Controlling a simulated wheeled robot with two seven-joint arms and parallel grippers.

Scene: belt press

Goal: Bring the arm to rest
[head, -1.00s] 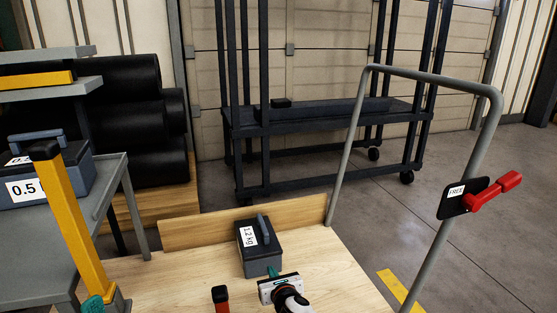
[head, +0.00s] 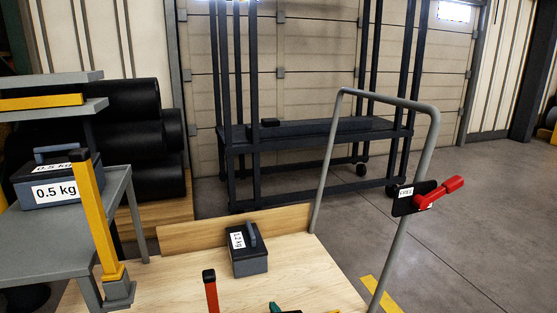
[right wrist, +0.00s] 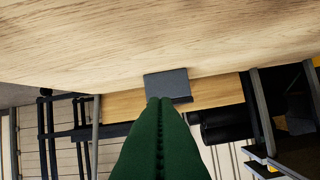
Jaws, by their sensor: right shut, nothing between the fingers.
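My right gripper (head: 278,307) shows only as a bit of green at the bottom edge of the head view. In the right wrist view its green fingers (right wrist: 160,125) are shut together with nothing between them. A dark grey weight box (head: 247,251) with a handle and a white label stands on the wooden deck (head: 170,290) of a cart, apart from the gripper. It also shows as a grey box (right wrist: 168,84) beyond the fingertips in the wrist view. My left gripper is not in view.
The cart has a grey handle frame (head: 330,160) with a red lever (head: 440,192). A red post with a black top (head: 210,290) stands near the deck's front. At left are a yellow post (head: 95,215) and a grey table (head: 70,245) bearing a 0.5 kg box (head: 50,190).

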